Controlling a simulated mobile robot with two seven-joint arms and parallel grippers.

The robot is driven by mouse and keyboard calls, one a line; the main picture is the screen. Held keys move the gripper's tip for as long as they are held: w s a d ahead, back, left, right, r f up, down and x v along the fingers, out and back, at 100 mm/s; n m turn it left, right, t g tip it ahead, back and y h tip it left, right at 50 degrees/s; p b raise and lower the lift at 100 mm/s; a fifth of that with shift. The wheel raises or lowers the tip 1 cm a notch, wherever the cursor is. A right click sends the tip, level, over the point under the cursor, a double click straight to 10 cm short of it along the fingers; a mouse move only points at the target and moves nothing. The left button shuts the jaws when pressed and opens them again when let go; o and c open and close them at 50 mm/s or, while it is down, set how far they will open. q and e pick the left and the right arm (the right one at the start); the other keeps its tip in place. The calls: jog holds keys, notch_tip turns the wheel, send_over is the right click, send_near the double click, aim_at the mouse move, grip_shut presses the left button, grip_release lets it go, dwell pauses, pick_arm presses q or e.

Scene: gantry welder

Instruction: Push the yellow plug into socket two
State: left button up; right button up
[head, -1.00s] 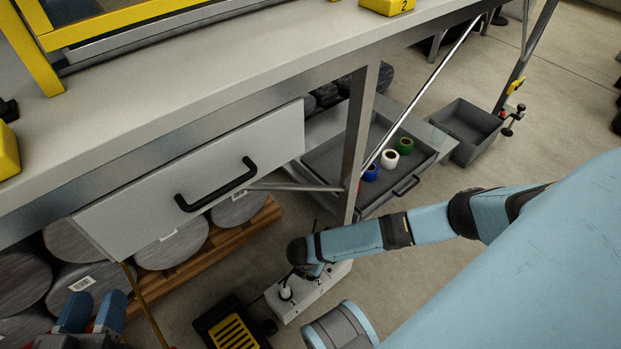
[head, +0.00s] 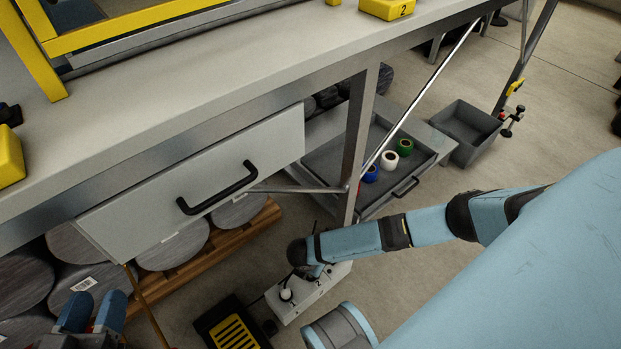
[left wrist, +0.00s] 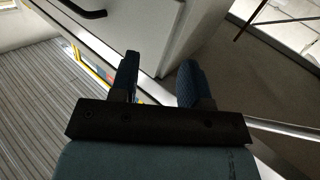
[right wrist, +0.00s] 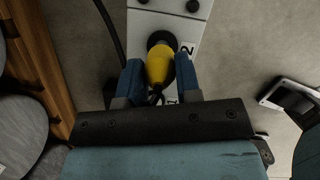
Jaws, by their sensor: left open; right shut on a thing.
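The yellow plug (right wrist: 158,66) is between the blue fingers of my right gripper (right wrist: 160,82), which is shut on it. Its front end is at the dark round socket two (right wrist: 161,40), beside the printed 2; how deep it sits I cannot tell. The white socket strip (head: 312,291) stands on the floor by the bench leg. In the head view my right gripper (head: 314,271) is over the strip's 2 end and the plug is mostly hidden. My left gripper (left wrist: 160,78) is open and empty, below the drawer front; it also shows in the head view (head: 93,312).
A black and yellow pedal (head: 233,334) lies beside the strip. The bench drawer (head: 195,185) and steel leg (head: 358,140) are close. Drums (head: 172,246) rest on a pallet at left.

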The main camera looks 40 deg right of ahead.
pick_arm(q)
jog(key=shift+f, duration=0.1)
pick_arm(e)
jog(key=shift+f, duration=0.2)
jog(key=shift+f+b, duration=0.6)
jog(key=shift+f, duration=0.65)
jog(key=o, duration=1)
pick_arm(q)
jog(key=shift+f, duration=0.4)
notch_tip(320, 180, up, 7)
jog(key=s+n+t+p, duration=0.1)
jog(key=n+t+p, duration=0.1)
jog(key=p, duration=0.5)
jog(key=shift+r, duration=0.2)
pick_arm(e)
jog(key=v, duration=1.3)
jog(key=shift+r, duration=0.4)
pick_arm(q)
jog(key=shift+s, duration=0.1)
